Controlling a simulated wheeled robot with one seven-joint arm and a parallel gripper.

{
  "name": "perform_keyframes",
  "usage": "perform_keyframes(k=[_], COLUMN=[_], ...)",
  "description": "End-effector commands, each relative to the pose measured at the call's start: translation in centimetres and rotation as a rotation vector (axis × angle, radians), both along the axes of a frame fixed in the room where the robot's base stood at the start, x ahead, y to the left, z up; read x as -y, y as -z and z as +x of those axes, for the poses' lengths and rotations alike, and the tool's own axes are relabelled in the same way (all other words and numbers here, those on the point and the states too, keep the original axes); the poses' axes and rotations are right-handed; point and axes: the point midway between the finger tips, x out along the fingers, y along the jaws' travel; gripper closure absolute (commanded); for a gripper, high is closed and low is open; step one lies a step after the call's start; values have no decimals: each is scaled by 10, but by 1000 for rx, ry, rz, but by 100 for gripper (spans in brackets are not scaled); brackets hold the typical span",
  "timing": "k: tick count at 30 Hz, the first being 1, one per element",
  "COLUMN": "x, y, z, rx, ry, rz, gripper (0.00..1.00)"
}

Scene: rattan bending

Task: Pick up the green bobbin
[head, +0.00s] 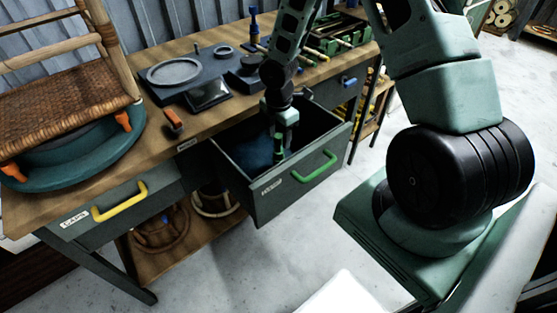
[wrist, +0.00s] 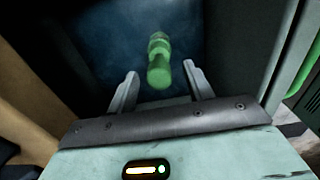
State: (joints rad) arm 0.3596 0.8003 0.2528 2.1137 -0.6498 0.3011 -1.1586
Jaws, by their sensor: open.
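The green bobbin (wrist: 159,62) is in the wrist view, just past and between my two fingertips, over the dark blue bottom of the drawer. My gripper (wrist: 158,80) is open, with one finger on each side of the line to the bobbin and nothing held. In the head view my gripper (head: 281,135) reaches down into the open drawer (head: 305,192) with the green handle. A small green piece, likely the bobbin (head: 278,147), shows below the gripper there. The wrist view does not clearly show how far the bobbin is from the fingers.
Drawer walls stand close around my gripper. The workbench (head: 75,195) holds a rattan chair (head: 65,95) on a round teal stand (head: 80,165), a scale-like device (head: 175,75) and an orange-handled tool (head: 173,122). A closed drawer with a yellow handle (head: 120,202) is at left.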

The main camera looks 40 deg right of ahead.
Motion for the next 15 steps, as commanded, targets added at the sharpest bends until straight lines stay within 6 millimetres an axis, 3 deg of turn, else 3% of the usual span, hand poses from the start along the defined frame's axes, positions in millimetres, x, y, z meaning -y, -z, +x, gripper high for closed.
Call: perform_keyframes(k=[9, 15], x=[0, 1], y=[44, 49], z=[1, 1], rx=[-3, -1], ry=[-2, 0], rz=[0, -1], gripper=[49, 49])
